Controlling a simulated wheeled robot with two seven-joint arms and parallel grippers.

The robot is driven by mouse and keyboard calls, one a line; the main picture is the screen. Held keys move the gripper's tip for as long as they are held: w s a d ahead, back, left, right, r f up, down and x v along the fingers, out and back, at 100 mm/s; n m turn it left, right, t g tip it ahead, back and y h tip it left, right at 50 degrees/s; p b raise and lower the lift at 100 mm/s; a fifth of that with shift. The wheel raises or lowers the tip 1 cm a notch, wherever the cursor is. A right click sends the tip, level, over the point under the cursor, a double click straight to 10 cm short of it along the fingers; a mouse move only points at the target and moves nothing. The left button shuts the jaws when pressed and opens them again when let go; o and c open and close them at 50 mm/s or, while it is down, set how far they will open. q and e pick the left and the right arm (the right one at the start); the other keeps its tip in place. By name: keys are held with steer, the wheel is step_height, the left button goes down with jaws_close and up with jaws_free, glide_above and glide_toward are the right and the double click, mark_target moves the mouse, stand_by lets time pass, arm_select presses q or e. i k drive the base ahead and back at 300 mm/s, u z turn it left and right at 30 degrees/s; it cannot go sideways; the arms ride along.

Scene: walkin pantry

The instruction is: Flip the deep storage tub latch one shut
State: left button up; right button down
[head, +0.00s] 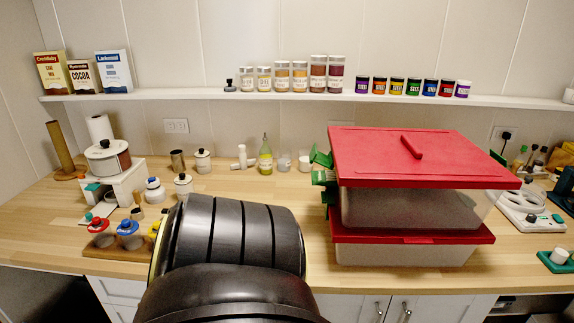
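Two clear storage tubs with red lids are stacked on the right of the counter. The upper tub (405,208) has a broad red lid (370,160) with a short red bar (411,147) on top. The lower tub (400,255) sits under it, with its own red lid (440,237). Green latch-like parts (321,158) stick out at the left side of the upper tub, with another green part (322,178) just below. I cannot tell from here which is latch one. Neither gripper shows; a dark rounded part of mine fills the lower middle.
A wooden rack with coloured-lid jars (128,236) stands left of my dark arm part. A green-tinted bottle (265,160) and small jars stand behind. A white tray (528,210) lies right of the tubs. A shelf (200,97) with jars runs above.

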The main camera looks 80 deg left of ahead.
mark_target(322, 159)
steer(key=k, duration=0.45)
steer(key=u, duration=0.7)
